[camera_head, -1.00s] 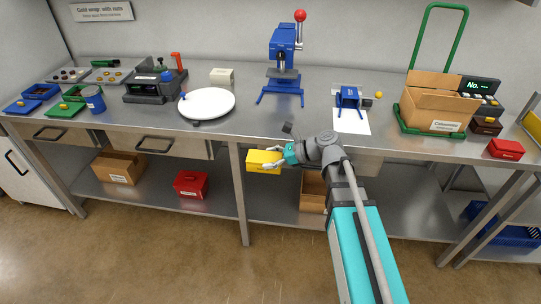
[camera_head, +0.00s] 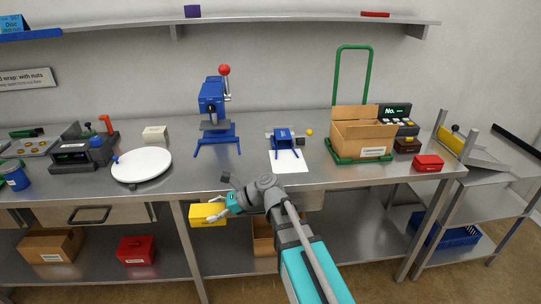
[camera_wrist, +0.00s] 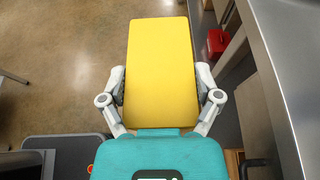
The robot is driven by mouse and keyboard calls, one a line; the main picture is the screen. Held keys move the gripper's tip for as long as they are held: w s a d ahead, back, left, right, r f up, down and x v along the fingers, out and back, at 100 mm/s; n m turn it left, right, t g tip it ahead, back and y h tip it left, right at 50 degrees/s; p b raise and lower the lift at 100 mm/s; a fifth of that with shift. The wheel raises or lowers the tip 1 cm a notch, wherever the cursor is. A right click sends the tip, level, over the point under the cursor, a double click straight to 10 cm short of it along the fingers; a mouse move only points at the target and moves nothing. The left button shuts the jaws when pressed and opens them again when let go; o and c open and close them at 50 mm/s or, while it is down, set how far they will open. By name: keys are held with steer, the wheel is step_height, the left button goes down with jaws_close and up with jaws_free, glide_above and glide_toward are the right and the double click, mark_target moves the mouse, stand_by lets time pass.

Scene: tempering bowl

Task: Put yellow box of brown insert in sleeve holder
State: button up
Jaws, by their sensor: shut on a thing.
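The yellow box (camera_head: 208,214) is held in my gripper (camera_head: 224,205), in front of the worktable's front edge and slightly below its top. In the wrist view the yellow box (camera_wrist: 162,65) fills the middle, with the fingers of my gripper (camera_wrist: 161,92) closed on its two long sides. Its contents are hidden. A small blue holder (camera_head: 283,135) stands on the table at the back of a white sheet (camera_head: 289,161). No label tells me whether it is the sleeve holder. A small dark brown box (camera_head: 407,146) sits beside the scale.
A cardboard box (camera_head: 363,136) stands in a green-handled carrier (camera_head: 338,159), with a red box (camera_head: 428,163) to its right. A blue press (camera_head: 213,110) and white round plate (camera_head: 142,166) stand left. A lower shelf holds a red box (camera_head: 136,250).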

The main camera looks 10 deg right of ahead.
step_height(320, 180, up, 8)
steer(key=p, duration=0.7)
steer(key=shift+r+p, duration=0.2)
steer(key=shift+p, duration=0.15)
steer(key=shift+d, duration=0.2)
